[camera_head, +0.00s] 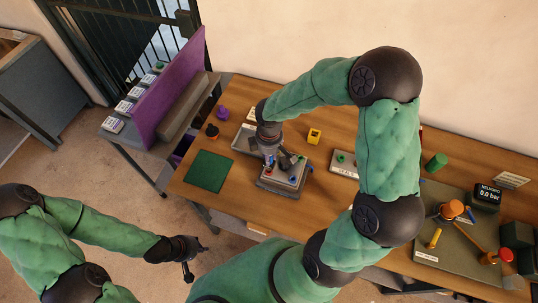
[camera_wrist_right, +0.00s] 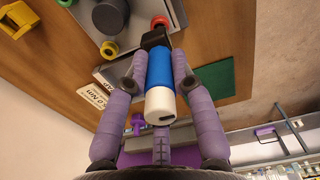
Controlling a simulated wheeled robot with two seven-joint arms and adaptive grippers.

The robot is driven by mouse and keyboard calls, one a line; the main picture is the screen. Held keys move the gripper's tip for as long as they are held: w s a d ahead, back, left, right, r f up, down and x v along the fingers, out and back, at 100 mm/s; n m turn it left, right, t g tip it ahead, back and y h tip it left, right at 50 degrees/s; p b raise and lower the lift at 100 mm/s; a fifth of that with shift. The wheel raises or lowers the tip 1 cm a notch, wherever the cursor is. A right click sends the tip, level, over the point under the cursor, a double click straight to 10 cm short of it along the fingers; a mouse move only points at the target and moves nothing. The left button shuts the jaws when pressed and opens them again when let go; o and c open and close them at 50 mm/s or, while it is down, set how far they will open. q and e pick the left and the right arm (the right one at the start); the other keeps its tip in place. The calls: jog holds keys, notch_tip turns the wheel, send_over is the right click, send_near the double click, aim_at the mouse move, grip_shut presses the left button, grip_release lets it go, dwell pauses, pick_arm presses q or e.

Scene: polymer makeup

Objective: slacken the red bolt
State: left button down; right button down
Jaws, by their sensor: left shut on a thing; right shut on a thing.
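My right gripper (camera_head: 271,152) is over the grey fixture (camera_head: 280,187) on the table. In the right wrist view its purple fingers (camera_wrist_right: 160,98) are shut on a blue-handled tool (camera_wrist_right: 159,68) with a white end and a black head. The black head is at the edge of the fixture, close to a red ring (camera_wrist_right: 159,20) that appears to be the red bolt. I cannot tell whether they touch. Yellow and green rings also sit by the fixture's plate. My left gripper (camera_head: 188,262) is shut, away from the table at lower left; what it holds is too dark to make out.
A green mat (camera_head: 208,171) lies left of the fixture. A yellow block (camera_head: 314,136) and a purple piece (camera_head: 222,113) stand behind. A grey tray (camera_head: 460,245) with orange tools and a pressure display (camera_head: 487,197) are at the right. My right arm covers the middle.

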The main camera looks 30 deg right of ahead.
jog(key=shift+f, duration=0.25)
jog(key=c, duration=1)
grip_release()
jog(key=shift+o, duration=0.2)
notch_tip(320, 180, up, 12)
